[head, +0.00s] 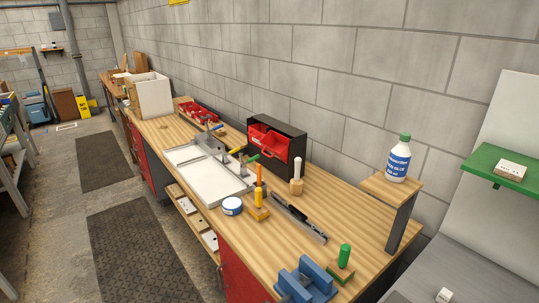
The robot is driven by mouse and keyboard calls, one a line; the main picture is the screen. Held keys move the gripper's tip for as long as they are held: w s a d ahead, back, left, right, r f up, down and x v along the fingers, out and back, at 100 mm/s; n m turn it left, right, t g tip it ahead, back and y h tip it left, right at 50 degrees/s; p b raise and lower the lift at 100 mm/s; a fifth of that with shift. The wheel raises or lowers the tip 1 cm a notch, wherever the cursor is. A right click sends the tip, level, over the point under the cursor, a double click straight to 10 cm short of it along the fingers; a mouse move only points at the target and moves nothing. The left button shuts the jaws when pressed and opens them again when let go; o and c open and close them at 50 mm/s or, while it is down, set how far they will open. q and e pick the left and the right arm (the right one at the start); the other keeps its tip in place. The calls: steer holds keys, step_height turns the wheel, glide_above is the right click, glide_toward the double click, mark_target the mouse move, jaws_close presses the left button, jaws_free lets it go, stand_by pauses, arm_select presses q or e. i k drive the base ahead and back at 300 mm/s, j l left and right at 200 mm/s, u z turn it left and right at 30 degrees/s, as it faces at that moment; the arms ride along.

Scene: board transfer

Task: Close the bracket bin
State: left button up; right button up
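A black cabinet (292,133) with red bins stands on the wooden workbench against the block wall. One red bin (268,146) appears to stick out from the cabinet's front, with its top edge showing. I cannot read a label, so I cannot tell which bin is the bracket bin. What is inside the bins is too small to make out. Neither of my grippers is in the head view.
A white tray with a metal clamp fixture (212,142) lies left of the cabinet on the workbench (283,258). Orange and white-handled tools stand in front of the cabinet. A blue vise (307,283) and a glue bottle (398,160) are nearer. Floor mats line the aisle.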

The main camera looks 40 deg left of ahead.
mark_target(275, 144)
steer(key=u, duration=1.5)
steer(key=j+z, duration=0.35)
steer(key=j, duration=0.55)
steer(key=i+j+z, duration=0.15)
steer(key=j+z, duration=0.15)
steer(key=j, duration=0.2)
steer(key=i+j+z, duration=0.1)
steer(key=j+z, duration=0.2)
steer(key=j, duration=0.25)
steer(key=i+j+z, duration=0.2)
steer(key=j+z, duration=0.2)
steer(key=j, duration=0.2)
steer(key=i+j+z, duration=0.1)
steer(key=j+z, duration=0.15)
steer(key=i+j+z, duration=0.3)
steer(key=j, duration=0.3)
steer(key=i, duration=0.1)
